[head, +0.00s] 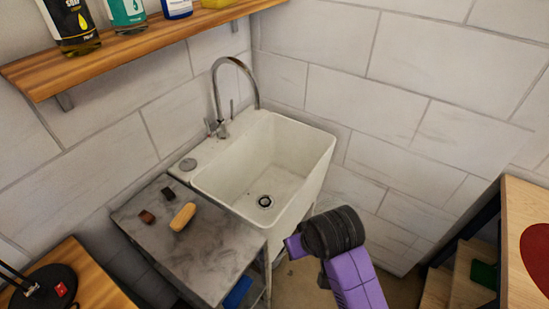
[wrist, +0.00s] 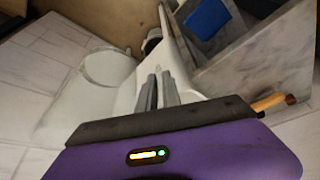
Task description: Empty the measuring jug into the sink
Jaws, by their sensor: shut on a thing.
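The white sink (head: 290,150) stands in the corner, with its dark drain (head: 265,201) visible and the basin looking empty. In the wrist view, my gripper (wrist: 159,82) has its two grey fingers close together. A clear, pale, rounded vessel (wrist: 108,68), which looks like the measuring jug, is just left of the fingers; it seems to be held, though the grip itself is hard to see. Its contents and exact tilt cannot be told. In the head view, my purple and black wrist is right of the sink's front edge; the fingers are hidden and the jug is not clear.
A curved tap (head: 237,80) rises behind the sink. A grey side table (head: 190,255) adjoins its left, with a yellow block (head: 183,216) and small dark pieces on top. A blue item (head: 238,292) sits below. A wooden shelf (head: 140,60) with bottles hangs above left.

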